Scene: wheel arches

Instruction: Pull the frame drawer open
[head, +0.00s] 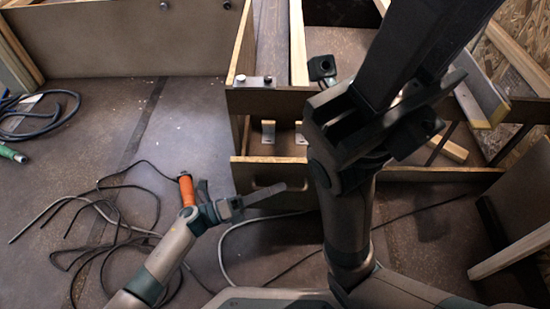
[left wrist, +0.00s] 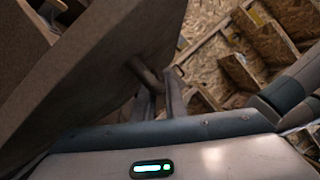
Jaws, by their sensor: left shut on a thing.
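The frame drawer's brown front board (head: 300,198) with a pale top edge faces me in the lower middle of the head view. The exact contact is partly hidden.
Behind the drawer front stands the wooden frame's crossbar (head: 255,102), with a dark gap and pale brackets (head: 268,131) between. An orange-handled tool (head: 186,190) and loose black cables (head: 100,225) lie on the floor at left. A brown panel (head: 140,40) stands at upper left.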

